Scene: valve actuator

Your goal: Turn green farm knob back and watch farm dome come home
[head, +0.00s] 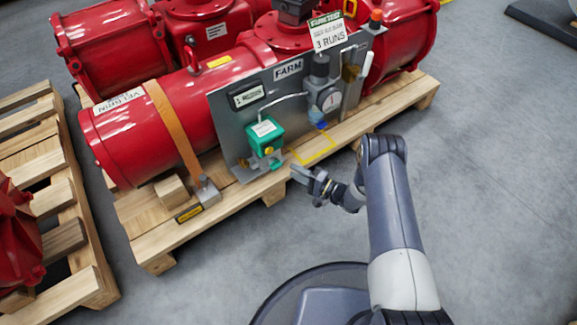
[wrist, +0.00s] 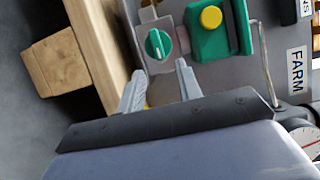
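The green knob (wrist: 158,44) with a white line on its face sits on a grey block in the wrist view. In the head view the green knob (head: 277,165) is small, low on the grey panel below a green box (head: 265,137) with a yellow button (wrist: 210,17). A FARM label (head: 288,69) is on the panel. My gripper (wrist: 160,70) is open and empty, its two fingers pointing at the knob from either side with a gap before it. In the head view my gripper (head: 299,175) is just right of the knob. I cannot clearly make out a farm dome.
The panel (head: 232,120) is mounted before a red actuator cylinder (head: 130,135) on a wooden pallet (head: 160,240). A gauge (head: 329,100) and thin tubing are close by. A strap foot (head: 205,195) stands at left.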

